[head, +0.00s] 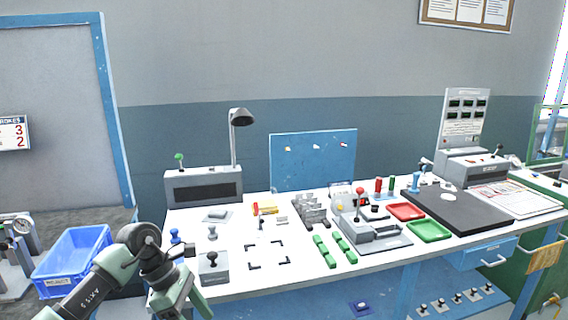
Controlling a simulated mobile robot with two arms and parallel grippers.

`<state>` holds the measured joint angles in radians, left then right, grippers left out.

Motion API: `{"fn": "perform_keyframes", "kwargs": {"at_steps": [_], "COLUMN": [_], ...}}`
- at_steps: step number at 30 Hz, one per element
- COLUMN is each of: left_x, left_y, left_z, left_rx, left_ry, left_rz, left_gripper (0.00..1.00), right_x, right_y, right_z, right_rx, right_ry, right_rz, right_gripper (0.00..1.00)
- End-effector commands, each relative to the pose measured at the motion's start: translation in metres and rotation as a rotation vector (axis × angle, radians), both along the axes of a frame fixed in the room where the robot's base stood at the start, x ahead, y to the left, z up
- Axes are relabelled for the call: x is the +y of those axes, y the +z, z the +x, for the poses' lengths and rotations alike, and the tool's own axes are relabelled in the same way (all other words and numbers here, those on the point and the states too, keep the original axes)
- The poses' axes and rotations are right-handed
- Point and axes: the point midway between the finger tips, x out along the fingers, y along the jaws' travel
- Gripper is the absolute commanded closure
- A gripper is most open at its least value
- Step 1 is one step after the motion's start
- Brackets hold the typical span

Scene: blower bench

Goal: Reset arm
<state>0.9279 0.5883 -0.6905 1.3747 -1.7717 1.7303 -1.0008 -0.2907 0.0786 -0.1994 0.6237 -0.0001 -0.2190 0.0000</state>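My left arm comes in from the lower left, and its gripper end (187,292) is at the bottom edge of the head view, in front of the bench's left front corner. Its fingers cannot be made out clearly, so I cannot tell whether it is open or shut. It is close to a grey box with a black knob (213,268), but contact cannot be judged. My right gripper is not in view.
The white bench (300,285) holds a grey press with a red-knobbed lever (360,215), green blocks (325,251), a red tray (406,211), a green tray (429,230) and a black mat (470,211). A blue bin (72,262) stands left. Corner marks (267,255) frame a clear patch.

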Motion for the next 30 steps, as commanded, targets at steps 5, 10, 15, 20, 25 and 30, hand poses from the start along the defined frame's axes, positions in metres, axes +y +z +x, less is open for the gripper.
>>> {"fn": "perform_keyframes", "kwargs": {"at_steps": [5,10,15,20,25,30], "left_x": [-0.066,-0.115,-0.079,-0.029,0.013,0.040], "left_y": [-0.037,-0.082,-0.185,-0.290,-0.389,-0.469], "left_z": [-0.004,0.012,0.029,-0.005,-0.080,-0.180], "left_rx": [0.174,0.526,0.962,1.209,-1.335,-1.091], "left_ry": [0.229,0.751,1.510,2.052,-2.490,-2.282], "left_rz": [-0.349,-0.819,-1.183,-1.297,1.278,0.942], "left_gripper": [0.33,0.33,0.33,0.33,0.33,0.33], "right_x": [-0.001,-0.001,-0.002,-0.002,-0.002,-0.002], "right_y": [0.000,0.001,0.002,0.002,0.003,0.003], "right_z": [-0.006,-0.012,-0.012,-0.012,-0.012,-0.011], "right_rx": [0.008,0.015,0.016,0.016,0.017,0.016], "right_ry": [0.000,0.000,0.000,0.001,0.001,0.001], "right_rz": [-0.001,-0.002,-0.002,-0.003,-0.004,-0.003], "right_gripper": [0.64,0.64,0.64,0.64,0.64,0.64]}}
